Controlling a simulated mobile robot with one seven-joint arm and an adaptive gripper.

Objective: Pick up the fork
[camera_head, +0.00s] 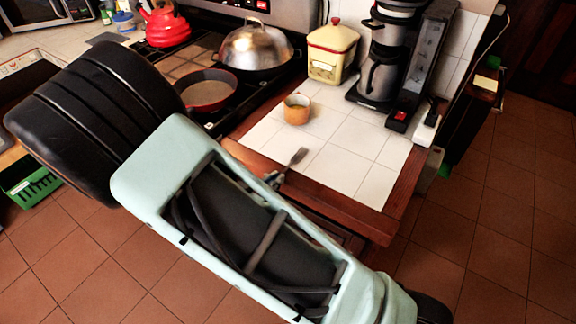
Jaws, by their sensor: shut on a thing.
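The fork (297,158) is at the front left edge of the white tiled counter, its tined end pointing up and to the right. Its handle end runs toward my gripper (274,179), which shows only as a small part beside my pale green arm. My gripper is shut on the fork. Most of the gripper and the lower handle are hidden behind my arm. I cannot tell whether the fork touches the tiles or is a little above them.
An orange-brown cup (297,110) stands behind the fork. A yellow canister (331,52) and a coffee maker (385,60) stand at the back. A pan (208,90) and a domed lid (256,47) are on the stove. The tiles right of the fork are clear.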

